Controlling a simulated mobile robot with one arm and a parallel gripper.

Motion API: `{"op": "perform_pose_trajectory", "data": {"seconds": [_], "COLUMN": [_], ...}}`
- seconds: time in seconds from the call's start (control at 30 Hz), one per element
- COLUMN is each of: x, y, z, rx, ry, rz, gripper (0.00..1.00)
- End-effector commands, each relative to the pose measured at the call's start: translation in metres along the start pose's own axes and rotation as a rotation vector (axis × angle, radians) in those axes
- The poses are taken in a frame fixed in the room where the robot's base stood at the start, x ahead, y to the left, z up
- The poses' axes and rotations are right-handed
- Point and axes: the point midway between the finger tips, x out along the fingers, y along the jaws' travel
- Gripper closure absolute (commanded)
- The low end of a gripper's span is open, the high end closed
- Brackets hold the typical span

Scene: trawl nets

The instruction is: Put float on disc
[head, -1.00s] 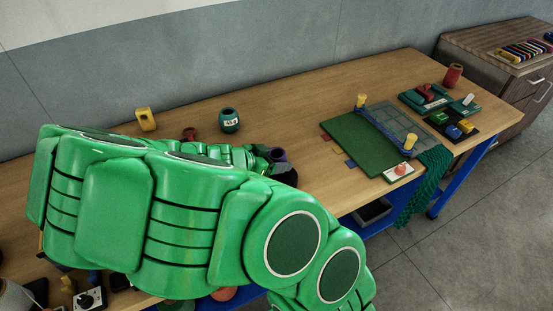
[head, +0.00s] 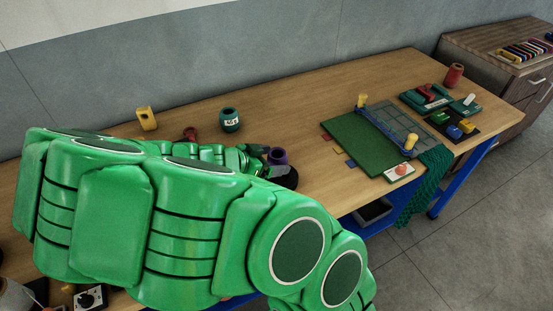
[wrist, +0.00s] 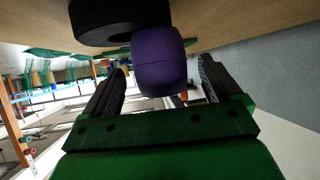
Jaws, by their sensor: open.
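A purple float (head: 277,156) stands upright at the black disc (head: 290,180) near the table's front edge in the head view. My arm hides part of the disc. In the wrist view the purple float (wrist: 158,62) is between the two fingers of my open gripper (wrist: 158,88), with gaps visible beside it. The black disc (wrist: 98,22) is right by the float's base there and partly behind it. I cannot tell whether the float rests on the disc or just beside it. In the head view my gripper (head: 262,157) is left of the float, mostly hidden by my arm.
A yellow float (head: 147,119), a red one (head: 190,134) and a green labelled float (head: 229,120) stand behind my arm. A green mat (head: 350,147) with a netting frame lies to the right. Bare wood lies between the green float and the mat.

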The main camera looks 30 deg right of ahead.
Motion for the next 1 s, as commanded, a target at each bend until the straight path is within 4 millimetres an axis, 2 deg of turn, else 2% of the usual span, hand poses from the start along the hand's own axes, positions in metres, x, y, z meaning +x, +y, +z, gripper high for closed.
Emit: {"op": "perform_pose_trajectory", "data": {"seconds": [0.2,0.4,1.0], "x": [-0.031,-0.048,-0.052], "y": [0.0,0.0,0.0], "z": [0.0,0.0,0.0], "rx": [0.0,0.001,0.0], "ry": [0.0,-0.001,-0.001], "rz": [-0.002,-0.003,-0.001], "gripper": [0.08,0.08,0.08]}}
